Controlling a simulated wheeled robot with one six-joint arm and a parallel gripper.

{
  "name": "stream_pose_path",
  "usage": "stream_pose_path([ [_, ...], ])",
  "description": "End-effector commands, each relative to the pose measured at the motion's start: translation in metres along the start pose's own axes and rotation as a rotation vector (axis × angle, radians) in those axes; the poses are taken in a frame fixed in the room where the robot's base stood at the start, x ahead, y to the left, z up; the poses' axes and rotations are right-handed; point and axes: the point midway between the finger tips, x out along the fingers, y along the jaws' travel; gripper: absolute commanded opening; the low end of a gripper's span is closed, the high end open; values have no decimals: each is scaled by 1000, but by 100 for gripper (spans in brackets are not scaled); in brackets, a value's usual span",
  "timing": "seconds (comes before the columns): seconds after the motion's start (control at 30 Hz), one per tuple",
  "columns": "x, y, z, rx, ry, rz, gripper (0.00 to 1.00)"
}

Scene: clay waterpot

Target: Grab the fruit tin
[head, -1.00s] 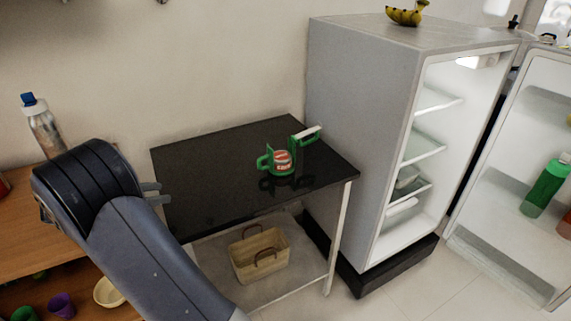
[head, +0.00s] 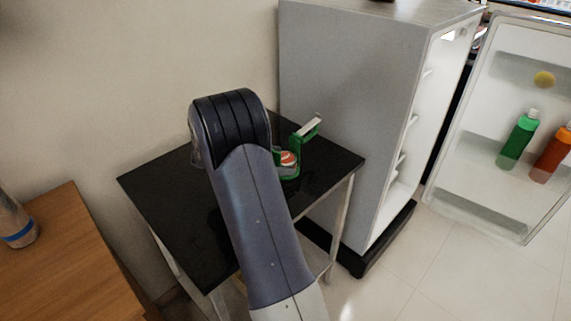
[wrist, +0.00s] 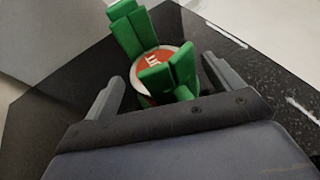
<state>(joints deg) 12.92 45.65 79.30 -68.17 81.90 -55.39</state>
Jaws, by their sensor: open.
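The fruit tin (head: 288,158) stands on the black table, partly hidden behind my arm in the head view. It has a red and white label, with green parts around it, one rising on its right side to a pale bar. In the wrist view the tin (wrist: 148,68) shows ahead, its label partly covered by green blocks. My gripper (wrist: 163,69) is open, its two grey fingers on either side of the tin's near part. Whether they touch it I cannot tell. In the head view my arm hides most of the gripper.
The black table (head: 155,190) is otherwise bare. A grey fridge (head: 345,110) stands close on its right, with its door open and bottles in it. A wooden table (head: 75,265) with a bottle (head: 14,222) is at the left.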

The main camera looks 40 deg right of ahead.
Motion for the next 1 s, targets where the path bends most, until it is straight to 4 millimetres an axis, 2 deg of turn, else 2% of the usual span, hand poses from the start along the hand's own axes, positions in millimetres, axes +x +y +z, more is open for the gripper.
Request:
stream_pose_path([
  [0.17, 0, 0, 0, 0, 0, 1, 87],
  [0.83, 0, 0, 0, -1, 0, 1, 33],
  [1.0, 0, 0, 0, 0, 0, 1, 32],
])
